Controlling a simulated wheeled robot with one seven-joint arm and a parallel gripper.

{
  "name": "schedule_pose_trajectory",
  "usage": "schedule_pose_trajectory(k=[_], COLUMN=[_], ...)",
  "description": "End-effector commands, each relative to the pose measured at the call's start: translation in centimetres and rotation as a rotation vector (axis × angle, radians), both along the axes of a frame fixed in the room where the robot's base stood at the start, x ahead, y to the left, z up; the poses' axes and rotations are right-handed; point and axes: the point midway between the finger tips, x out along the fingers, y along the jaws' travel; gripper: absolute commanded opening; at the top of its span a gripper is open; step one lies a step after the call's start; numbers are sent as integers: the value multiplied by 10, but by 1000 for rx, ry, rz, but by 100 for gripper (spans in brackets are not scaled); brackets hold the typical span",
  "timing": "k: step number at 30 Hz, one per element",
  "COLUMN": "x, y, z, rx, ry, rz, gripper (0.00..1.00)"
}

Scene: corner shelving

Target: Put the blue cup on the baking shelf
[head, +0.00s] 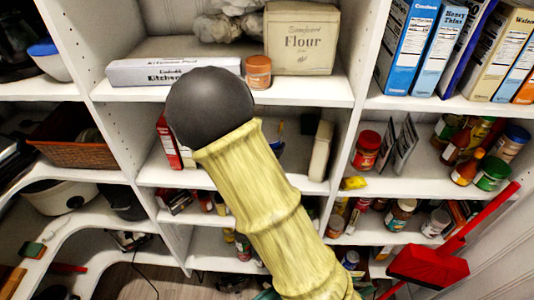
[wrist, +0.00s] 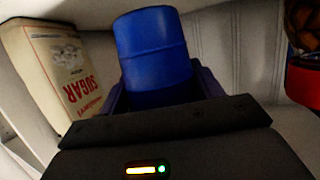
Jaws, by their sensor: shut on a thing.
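The blue cup (wrist: 152,48) is between the dark fingers of my gripper (wrist: 162,90) in the wrist view. The gripper is shut on it. A sugar box (wrist: 65,70), its lettering upside down in this view, stands close to the left of the cup. In the head view my arm hides most of the gripper and the cup. The arm reaches toward the middle shelf (head: 160,175), below the shelf (head: 310,92) that bears a flour bag (head: 302,38). No label shows which shelf is the baking shelf. I cannot tell whether the cup touches a surface.
A pale upright box (head: 321,150) stands right of my arm on the middle shelf, and a red box (head: 168,142) at its left. A red-lidded jar (wrist: 303,80) is at the wrist view's right edge. An orange-brown jar (head: 258,71) stands above, beside the flour.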

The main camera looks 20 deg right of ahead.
Motion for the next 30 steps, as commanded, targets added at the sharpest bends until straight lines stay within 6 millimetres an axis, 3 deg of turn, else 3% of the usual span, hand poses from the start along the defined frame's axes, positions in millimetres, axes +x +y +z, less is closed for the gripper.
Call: schedule_pose_trajectory(k=[9,23,24,27,30], x=[0,0,0,0,0], y=[-1,0,0,0,0], z=[-34,-42,-42,-40,-40], rx=[-3,-1,0,-1,-1], ry=[3,1,1,2,2], rz=[0,0,0,1,1], gripper=[44,44,67,87,87])
